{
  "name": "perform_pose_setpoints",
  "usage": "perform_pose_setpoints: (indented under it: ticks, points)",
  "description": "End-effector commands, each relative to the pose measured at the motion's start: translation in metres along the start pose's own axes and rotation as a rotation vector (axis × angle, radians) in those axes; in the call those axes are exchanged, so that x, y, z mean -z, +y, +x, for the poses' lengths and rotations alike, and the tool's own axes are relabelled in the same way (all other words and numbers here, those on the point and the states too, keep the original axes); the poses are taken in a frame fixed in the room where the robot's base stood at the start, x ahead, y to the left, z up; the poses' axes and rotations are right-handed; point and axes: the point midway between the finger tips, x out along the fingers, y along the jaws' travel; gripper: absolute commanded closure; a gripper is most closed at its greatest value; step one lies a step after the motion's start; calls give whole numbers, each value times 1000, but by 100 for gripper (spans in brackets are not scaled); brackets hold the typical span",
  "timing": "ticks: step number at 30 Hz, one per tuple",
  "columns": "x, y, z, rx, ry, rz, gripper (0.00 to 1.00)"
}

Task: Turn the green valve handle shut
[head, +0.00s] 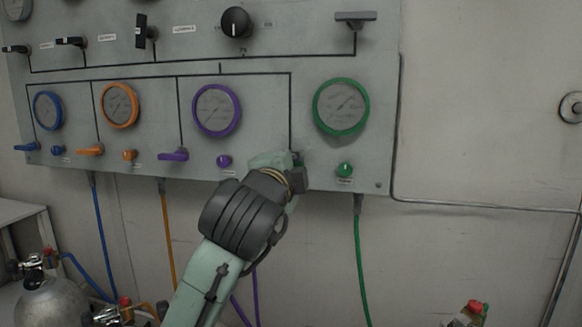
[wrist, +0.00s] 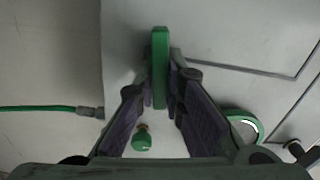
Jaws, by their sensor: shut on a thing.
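The green valve handle (wrist: 160,60) is a flat green bar. In the wrist view it stands between my gripper's fingers, which close on it from both sides. In the head view my gripper (head: 297,172) is at the panel's lower edge, below and left of the green-rimmed gauge (head: 341,107). There my wrist hides most of the handle, and only a small green bit shows by the fingers. The green knob (head: 345,170) is just right of my gripper; it also shows in the wrist view (wrist: 142,138), apart from the fingers.
Blue (head: 25,146), orange (head: 90,150) and purple (head: 173,155) handles line the panel to the left. A green hose (head: 361,260) hangs below the panel at right. A gas cylinder (head: 55,303) stands at lower left. The wall right of the panel is mostly clear.

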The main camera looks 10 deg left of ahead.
Motion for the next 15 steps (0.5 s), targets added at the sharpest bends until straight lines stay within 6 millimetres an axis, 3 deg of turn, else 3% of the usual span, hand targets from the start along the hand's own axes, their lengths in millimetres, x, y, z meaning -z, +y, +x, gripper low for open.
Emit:
perform_pose_setpoints:
  ticks: [15]
  points:
    - [0, 3, 0, -3, 0, 170, 100]
